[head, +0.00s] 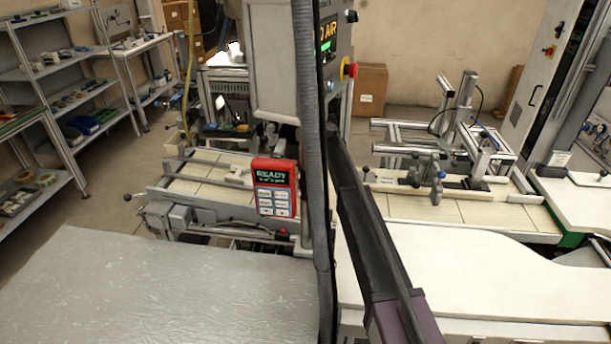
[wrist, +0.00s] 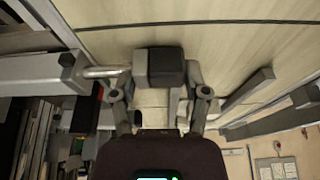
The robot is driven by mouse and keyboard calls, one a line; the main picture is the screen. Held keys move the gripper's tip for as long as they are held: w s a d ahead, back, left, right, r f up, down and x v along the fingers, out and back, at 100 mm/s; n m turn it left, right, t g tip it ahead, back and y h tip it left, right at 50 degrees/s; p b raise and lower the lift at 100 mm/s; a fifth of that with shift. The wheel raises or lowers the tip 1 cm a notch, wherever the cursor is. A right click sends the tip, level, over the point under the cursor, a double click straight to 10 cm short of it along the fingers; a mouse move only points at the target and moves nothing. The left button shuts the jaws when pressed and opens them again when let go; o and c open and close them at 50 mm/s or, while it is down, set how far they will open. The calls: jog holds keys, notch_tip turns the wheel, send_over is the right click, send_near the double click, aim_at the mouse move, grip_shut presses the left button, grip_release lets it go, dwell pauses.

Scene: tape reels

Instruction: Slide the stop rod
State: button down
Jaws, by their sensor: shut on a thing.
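In the wrist view, my gripper (wrist: 160,90) has its two fingers on either side of a dark block. It is shut on what looks like the stop rod's dark end (wrist: 160,66). A short bright metal rod (wrist: 106,72) runs left from this block to a grey rail. The exact contact of the fingertips is partly hidden by the gripper's own body.
Pale panelled conveyor beds lie left (head: 195,185) and right (head: 475,212) of my arm. A red READY panel (head: 275,187) stands close left of it. A bare grey table (head: 150,295) fills the lower left.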

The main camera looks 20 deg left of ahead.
jog(key=shift+c, duration=0.4)
grip_release()
jog(key=shift+s, duration=0.15)
jog(key=shift+s+d, duration=0.25)
jog(key=shift+s, duration=0.7)
jog(key=shift+s+d, duration=0.15)
jog(key=shift+s, duration=0.4)
jog(key=shift+s+d, duration=0.15)
jog(key=shift+s, duration=0.35)
jog(key=p+v, duration=0.2)
jog(key=shift+w+r, duration=0.1)
jog(key=shift+r, duration=0.2)
jog(key=p+v, duration=1)
jog(key=s+d+f+m+b, duration=0.1)
jog(key=s+d+m, duration=0.3)
jog(key=d, duration=0.7)
jog(key=s+d+f+m+h+b, duration=0.1)
jog(key=s+d+m, duration=0.3)
jog(key=d, duration=0.8)
jog(key=shift+s+f+t+h, duration=0.3)
jog(key=shift+s+f+t, duration=0.1)
jog(key=shift+s, duration=0.45)
